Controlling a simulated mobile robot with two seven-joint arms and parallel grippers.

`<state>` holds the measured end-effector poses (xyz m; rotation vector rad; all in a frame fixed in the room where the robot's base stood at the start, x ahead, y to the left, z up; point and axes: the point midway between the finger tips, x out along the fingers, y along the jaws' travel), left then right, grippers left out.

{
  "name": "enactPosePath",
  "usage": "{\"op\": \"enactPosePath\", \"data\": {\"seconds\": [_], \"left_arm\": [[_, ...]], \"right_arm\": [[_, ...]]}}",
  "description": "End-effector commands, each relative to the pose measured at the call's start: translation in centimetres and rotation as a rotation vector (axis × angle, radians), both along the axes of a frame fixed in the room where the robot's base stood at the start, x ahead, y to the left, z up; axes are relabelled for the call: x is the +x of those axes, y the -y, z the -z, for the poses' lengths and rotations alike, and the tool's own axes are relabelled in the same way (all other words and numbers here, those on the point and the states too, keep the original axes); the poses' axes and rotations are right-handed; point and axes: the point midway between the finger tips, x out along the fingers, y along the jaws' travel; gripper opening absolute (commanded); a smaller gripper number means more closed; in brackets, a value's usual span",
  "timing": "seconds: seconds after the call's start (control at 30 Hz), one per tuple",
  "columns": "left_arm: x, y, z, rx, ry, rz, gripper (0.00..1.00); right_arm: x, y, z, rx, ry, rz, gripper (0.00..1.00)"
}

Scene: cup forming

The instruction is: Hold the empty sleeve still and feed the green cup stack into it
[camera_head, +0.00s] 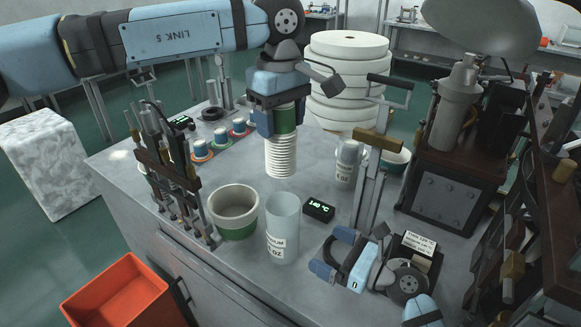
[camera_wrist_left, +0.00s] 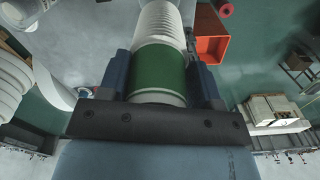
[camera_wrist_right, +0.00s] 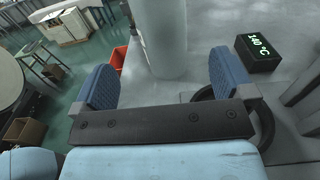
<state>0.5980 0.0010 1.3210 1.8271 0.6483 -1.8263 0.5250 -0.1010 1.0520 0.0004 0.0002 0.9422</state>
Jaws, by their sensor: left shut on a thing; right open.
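My left gripper (camera_head: 280,122) is shut on the green cup stack (camera_head: 281,155), a column of nested white cups with a green band. The stack hangs upright from it, rims downward, behind the sleeve. In the left wrist view the green band (camera_wrist_left: 158,70) sits between the two fingers. The empty sleeve (camera_head: 283,230), a pale translucent tube with a white label, stands upright on the table near its front. My right gripper (camera_head: 329,255) is open, low and just right of the sleeve, apart from it. In the right wrist view the sleeve (camera_wrist_right: 160,40) appears ahead, between the open fingers.
A white-and-green tub (camera_head: 234,214) stands left of the sleeve. A black 140 °C display (camera_head: 319,209) is right of it. A second labelled tube (camera_head: 346,166) and a tall handled post (camera_head: 374,160) stand behind. A metal rack (camera_head: 178,185) lines the left edge.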

Motion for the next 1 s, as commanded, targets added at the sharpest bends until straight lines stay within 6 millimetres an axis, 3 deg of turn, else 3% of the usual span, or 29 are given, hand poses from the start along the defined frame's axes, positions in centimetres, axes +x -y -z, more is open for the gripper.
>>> {"op": "enactPosePath", "data": {"seconds": [0.6,1.0], "left_arm": [[0.0,0.0,0.0,-0.001,0.001,0.001,0.30],[0.0,0.0,0.0,-0.001,0.001,0.002,0.30]], "right_arm": [[6.0,-8.2,-0.1,0.001,0.001,0.000,1.00],[6.8,-9.4,0.0,0.000,0.000,0.001,1.00]]}}
